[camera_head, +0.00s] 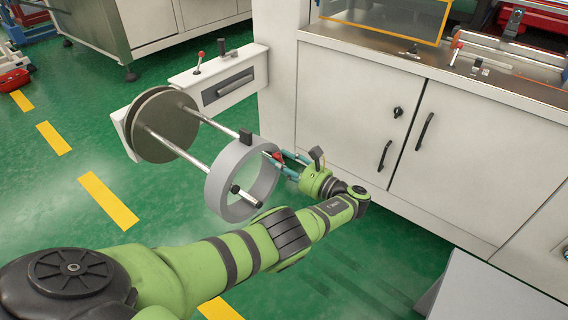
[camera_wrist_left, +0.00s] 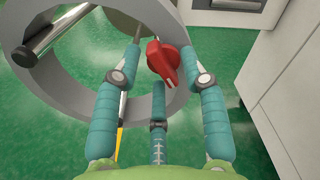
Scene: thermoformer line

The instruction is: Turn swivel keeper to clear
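The swivel keeper is a red knob (camera_head: 277,156) at the near end of the upper metal rod, by the rim of a grey ring. In the left wrist view the keeper (camera_wrist_left: 164,63) sits between my finger tips, with its pointed end angled down and right. My left gripper (camera_head: 282,160) reaches it from the right, beside the ring. In the wrist view the left gripper (camera_wrist_left: 160,52) has its teal fingers spread on both sides of the keeper, with a visible gap on each side. A third finger is below it. My right gripper is not in view.
A white cabinet (camera_head: 352,110) stands close to the right of my gripper. The green floor (camera_head: 55,195) is open at left.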

